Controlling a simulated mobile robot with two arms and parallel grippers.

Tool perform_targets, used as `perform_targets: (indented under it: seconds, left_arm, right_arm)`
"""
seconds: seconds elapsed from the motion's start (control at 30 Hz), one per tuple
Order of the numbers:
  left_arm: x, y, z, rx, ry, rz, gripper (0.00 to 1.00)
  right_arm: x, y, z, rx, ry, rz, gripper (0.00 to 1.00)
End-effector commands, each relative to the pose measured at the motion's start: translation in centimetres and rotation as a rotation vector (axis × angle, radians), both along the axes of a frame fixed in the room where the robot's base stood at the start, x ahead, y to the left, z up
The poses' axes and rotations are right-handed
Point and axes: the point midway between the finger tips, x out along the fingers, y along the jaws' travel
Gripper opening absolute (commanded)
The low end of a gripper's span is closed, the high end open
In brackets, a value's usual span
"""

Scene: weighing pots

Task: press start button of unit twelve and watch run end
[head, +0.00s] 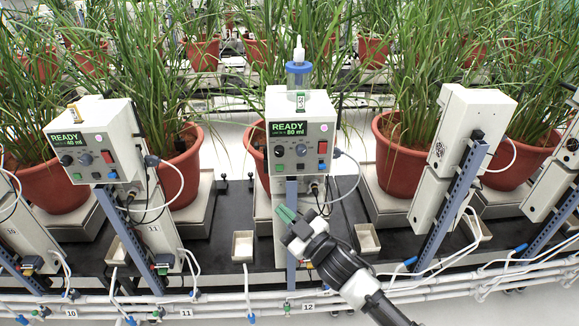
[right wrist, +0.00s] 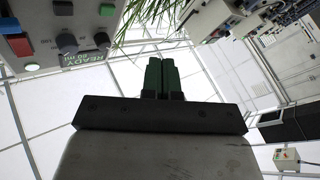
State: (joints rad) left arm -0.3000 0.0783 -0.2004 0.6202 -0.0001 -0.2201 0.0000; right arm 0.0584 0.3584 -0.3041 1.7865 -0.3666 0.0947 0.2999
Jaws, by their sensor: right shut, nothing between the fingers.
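Unit twelve is the middle control box (head: 312,111), above the rail label 12 (head: 308,307). Its lit display (head: 287,129) reads READY and 80 ml. A small green button (head: 279,167) sits low on its face; it also shows in the right wrist view (right wrist: 102,40), where the box face is upside down at top left. My right gripper (head: 286,213) is shut and empty, its green fingertips below the box in front of its post, apart from the button. The fingertips also show in the right wrist view (right wrist: 160,76). My left gripper is not in view.
A left control box (head: 94,124) reads READY and 40 ml. A right box (head: 465,124) is turned away. Potted grasses (head: 403,165) stand behind on scales. White pipes (head: 240,300) and hoses run along the front. Small white trays (head: 242,246) (head: 367,240) flank unit twelve's post.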

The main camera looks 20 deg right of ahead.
Motion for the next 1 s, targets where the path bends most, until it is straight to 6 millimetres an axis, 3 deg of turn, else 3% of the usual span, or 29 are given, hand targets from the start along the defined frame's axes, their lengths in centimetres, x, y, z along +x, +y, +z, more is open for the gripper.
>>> perform_targets:
  seconds: [0.1,0.23,0.67,1.0]
  left_arm:
    - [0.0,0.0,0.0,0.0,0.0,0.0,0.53]
    - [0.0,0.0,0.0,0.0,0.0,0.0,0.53]
    - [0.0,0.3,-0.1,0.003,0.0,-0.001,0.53]
    - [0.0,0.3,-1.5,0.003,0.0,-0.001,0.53]
  right_arm:
    - [-0.4,0.6,2.5,-0.001,-0.06,0.026,0.0]
    - [-0.6,0.8,3.6,0.0,-0.084,0.039,0.0]
    - [-0.3,0.8,3.6,0.0,-0.087,0.038,0.0]
    - [3.7,-0.4,3.4,-0.002,-0.088,0.038,0.0]
